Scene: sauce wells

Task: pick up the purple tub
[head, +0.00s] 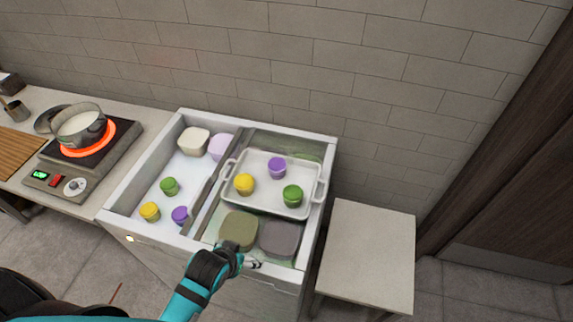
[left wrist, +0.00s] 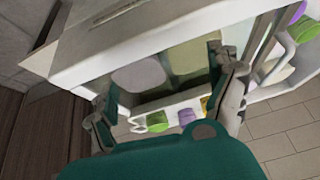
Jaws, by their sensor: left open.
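One small purple tub (head: 277,168) stands on a white tray (head: 262,206) in the right well, between a yellow tub (head: 244,184) and a green tub (head: 292,195). Another purple tub (head: 180,215) stands in the left well near its front. My left gripper (head: 252,263) is open and empty at the front of the right well, apart from both purple tubs. In the left wrist view, the tray's purple tub (left wrist: 187,117) shows beyond the open fingers (left wrist: 167,88), partly cut off by the tray edge. My right gripper is not in view.
A divider separates the wells. Large olive (head: 239,229) and grey (head: 279,238) lids lie in front of the tray. The left well also holds green (head: 169,186) and yellow (head: 150,211) tubs. A pot (head: 82,128) sits on a glowing burner at left. A bare side table (head: 367,255) stands right.

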